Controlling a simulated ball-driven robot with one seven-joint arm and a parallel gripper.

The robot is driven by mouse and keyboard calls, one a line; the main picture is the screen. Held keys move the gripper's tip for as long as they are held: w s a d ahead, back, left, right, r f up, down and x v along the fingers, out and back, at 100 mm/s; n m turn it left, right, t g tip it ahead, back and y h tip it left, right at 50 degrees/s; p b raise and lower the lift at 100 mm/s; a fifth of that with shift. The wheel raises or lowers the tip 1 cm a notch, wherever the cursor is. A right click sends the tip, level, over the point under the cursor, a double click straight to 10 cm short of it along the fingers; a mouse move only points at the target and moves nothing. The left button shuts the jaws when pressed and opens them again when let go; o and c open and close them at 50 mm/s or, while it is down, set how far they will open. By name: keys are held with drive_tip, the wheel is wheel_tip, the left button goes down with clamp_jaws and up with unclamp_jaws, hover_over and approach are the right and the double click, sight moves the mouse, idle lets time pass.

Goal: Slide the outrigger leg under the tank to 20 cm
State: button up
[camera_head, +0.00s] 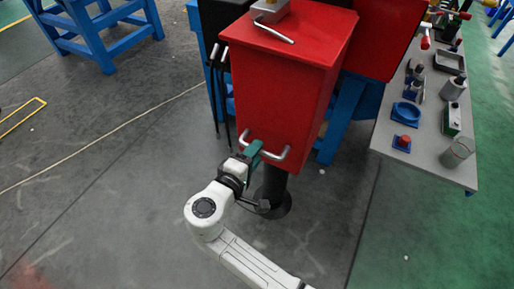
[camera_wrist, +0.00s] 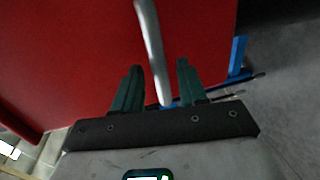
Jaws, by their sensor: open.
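The red tank (camera_head: 280,85) is a tall box that stands in the upper middle of the head view. The outrigger leg (camera_head: 272,188) is a dark post under it, with a round foot on the floor. A grey bar handle (camera_head: 283,154) sits low on the red face. My gripper (camera_head: 254,151) is at the left end of this handle, its green fingers open. In the wrist view the handle (camera_wrist: 153,45) runs into the gap between the fingers of my gripper (camera_wrist: 160,68). I cannot tell whether they touch it. No scale marking on the leg is readable.
A grey table (camera_head: 402,152) with several small parts stands at the right. Two dark hoses (camera_head: 217,95) hang left of the tank. A blue stand (camera_head: 100,35) is at the back left. The floor at the left and front is mostly clear.

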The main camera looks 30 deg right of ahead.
drive_tip(key=shift+x, duration=1.15)
drive_tip(key=shift+c, duration=0.4)
clamp_jaws()
